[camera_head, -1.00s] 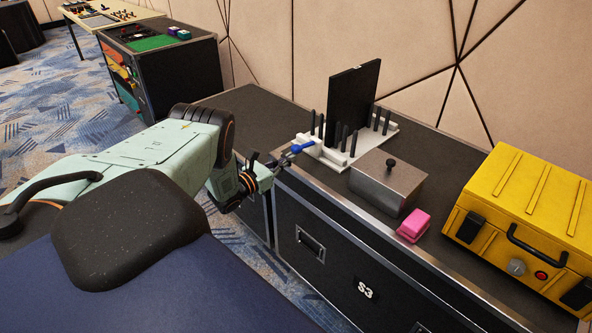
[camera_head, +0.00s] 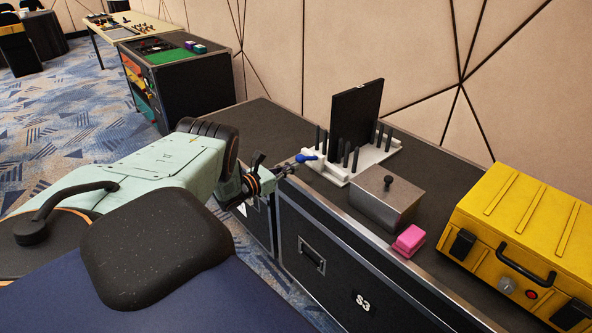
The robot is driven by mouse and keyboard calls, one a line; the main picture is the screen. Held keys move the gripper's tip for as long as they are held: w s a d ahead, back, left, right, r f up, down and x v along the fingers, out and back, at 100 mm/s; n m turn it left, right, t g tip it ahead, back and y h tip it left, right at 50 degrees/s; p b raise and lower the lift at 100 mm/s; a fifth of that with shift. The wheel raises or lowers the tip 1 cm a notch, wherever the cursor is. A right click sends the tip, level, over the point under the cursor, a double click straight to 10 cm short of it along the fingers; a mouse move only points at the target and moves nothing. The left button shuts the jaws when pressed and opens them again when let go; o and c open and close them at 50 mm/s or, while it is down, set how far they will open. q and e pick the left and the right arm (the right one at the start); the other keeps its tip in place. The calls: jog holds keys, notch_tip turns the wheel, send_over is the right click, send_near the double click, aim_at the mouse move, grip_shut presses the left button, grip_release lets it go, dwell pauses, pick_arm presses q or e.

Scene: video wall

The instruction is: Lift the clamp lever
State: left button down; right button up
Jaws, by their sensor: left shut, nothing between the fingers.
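The clamp lever (camera_head: 306,157) is small and blue. It sits at the left front end of a white slotted rack (camera_head: 336,177) on the black case. My left gripper (camera_head: 289,169) is shut with nothing between its fingers. Its tips are just left of and slightly below the lever in the picture, over the case's front left edge. I cannot tell whether they touch the lever. The clamp body under the lever is too small to make out. My right gripper is not in view.
The rack holds an upright black panel (camera_head: 357,117) between dark posts. A metal box (camera_head: 388,202) with a knob, a pink sponge-like block (camera_head: 408,240) and a yellow case (camera_head: 528,228) stand to the right. The black case top (camera_head: 262,125) is clear behind the rack's left end.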

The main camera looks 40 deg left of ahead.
pick_arm(q)
jog(key=shift+r, duration=0.2)
jog(key=shift+w+r, duration=0.15)
jog(key=shift+r, duration=0.05)
dwell(0.6)
